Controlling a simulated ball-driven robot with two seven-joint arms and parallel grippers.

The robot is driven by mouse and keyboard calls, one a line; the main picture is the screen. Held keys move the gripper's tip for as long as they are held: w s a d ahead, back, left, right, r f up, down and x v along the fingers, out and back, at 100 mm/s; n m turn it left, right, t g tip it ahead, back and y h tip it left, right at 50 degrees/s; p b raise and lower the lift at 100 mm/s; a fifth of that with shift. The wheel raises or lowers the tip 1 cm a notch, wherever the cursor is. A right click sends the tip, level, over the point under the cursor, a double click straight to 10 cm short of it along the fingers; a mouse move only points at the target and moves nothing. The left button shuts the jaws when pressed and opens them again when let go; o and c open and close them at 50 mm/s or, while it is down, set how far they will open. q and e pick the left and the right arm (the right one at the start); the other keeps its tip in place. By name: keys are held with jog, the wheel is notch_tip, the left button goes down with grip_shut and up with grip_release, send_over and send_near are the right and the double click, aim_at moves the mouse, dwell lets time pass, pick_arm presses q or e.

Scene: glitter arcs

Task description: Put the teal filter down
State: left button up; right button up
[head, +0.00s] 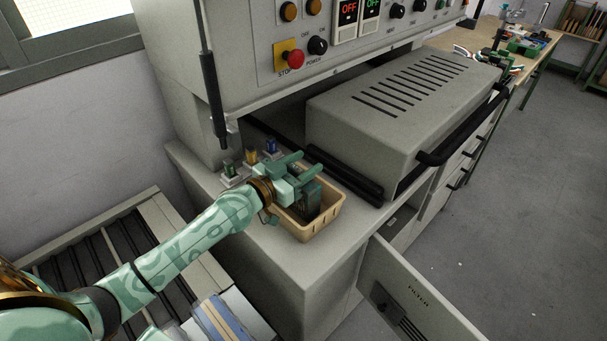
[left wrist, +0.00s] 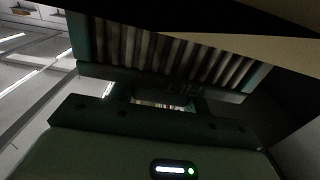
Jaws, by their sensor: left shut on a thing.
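The teal filter (head: 308,204) is a dark green, boxy piece inside the tan bin (head: 322,222) on the grey machine ledge. My left gripper (head: 303,170) is over the bin and shut on the filter's upper part. In the left wrist view the filter (left wrist: 170,55) fills the upper middle, with pale pleats in a dark teal frame. The bin's wall hides the filter's lower part, so I cannot tell whether it touches the bin floor. My right gripper is not in view.
A large grey slotted housing (head: 395,105) with a black handle stands right of the bin. Small coloured pieces (head: 250,158) sit on holders behind it. A roller conveyor (head: 110,250) lies at left.

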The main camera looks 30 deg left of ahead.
pick_arm(q)
jog(key=shift+f, duration=0.8)
jog(key=shift+w+r, duration=0.1)
jog(key=shift+r, duration=0.05)
jog(key=o, duration=1.4)
jog(key=shift+c, duration=0.2)
jog(key=v, duration=1.2)
